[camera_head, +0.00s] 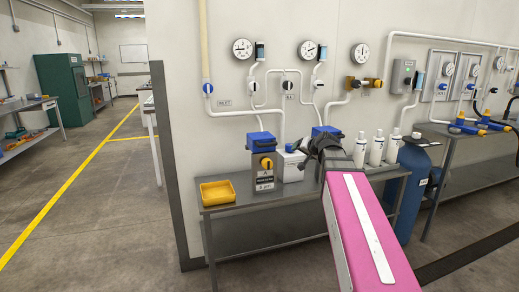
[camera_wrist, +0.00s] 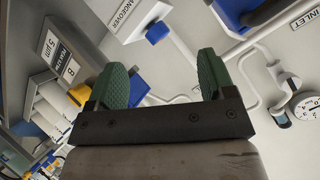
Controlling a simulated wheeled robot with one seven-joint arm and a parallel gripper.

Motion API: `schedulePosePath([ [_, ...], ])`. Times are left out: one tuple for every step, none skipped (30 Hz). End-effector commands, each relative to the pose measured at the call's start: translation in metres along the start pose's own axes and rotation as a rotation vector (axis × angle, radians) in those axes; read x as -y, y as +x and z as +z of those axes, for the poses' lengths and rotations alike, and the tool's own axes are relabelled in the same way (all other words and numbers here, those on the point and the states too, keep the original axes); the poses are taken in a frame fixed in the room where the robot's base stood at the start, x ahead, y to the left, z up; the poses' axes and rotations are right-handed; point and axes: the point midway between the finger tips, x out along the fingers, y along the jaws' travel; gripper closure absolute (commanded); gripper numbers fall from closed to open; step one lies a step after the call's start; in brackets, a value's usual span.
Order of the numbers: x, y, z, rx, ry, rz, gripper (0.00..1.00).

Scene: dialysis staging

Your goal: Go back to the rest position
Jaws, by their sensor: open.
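My gripper (camera_wrist: 163,80) is open and empty in the wrist view. Its two green pads stand well apart, with wall and piping visible between them. In the head view my arm reaches forward over the bench (camera_head: 240,203), and the dark end of the gripper is by the blue-topped housings, seen small and partly hidden by the arm. A grey housing with a blue lid (camera_head: 261,138) and label A stands just left of it. A second blue lid (camera_head: 326,130) shows behind the gripper. A label with B and 5 µm (camera_wrist: 58,56) is in the wrist view.
A yellow tray (camera_head: 217,191) is at the bench's left end. White cartridges (camera_head: 376,152) and a blue tank (camera_head: 408,195) stand on the right. Gauges (camera_head: 242,48) and white pipes line the wall close behind. Open floor (camera_head: 110,220) lies to the left.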

Motion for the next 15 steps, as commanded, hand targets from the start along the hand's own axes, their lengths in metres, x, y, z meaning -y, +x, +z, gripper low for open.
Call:
schedulePosePath([
  [-0.011,0.007,0.027,0.052,-0.011,0.028,0.24],
  [-0.018,0.010,0.040,0.081,-0.019,0.045,0.24],
  [-0.026,0.015,0.058,0.120,-0.029,0.067,0.24],
  [-0.033,0.017,0.071,0.149,-0.036,0.084,0.24],
  [-0.039,0.020,0.084,0.179,-0.044,0.102,0.24],
  [-0.048,0.022,0.102,0.217,-0.053,0.124,0.24],
  [-0.054,0.024,0.115,0.248,-0.060,0.141,0.24],
  [-0.060,0.025,0.128,0.276,-0.068,0.158,0.24],
  [-0.068,0.027,0.146,0.317,-0.078,0.181,0.24],
  [-0.074,0.027,0.159,0.345,-0.085,0.197,0.24],
  [-0.080,0.027,0.172,0.376,-0.093,0.215,0.24],
  [-0.088,0.027,0.189,0.414,-0.103,0.238,0.24],
  [-0.094,0.026,0.203,0.445,-0.109,0.255,0.24],
  [-0.100,0.025,0.215,0.473,-0.117,0.272,0.24],
  [-0.108,0.024,0.232,0.514,-0.127,0.296,0.24],
])
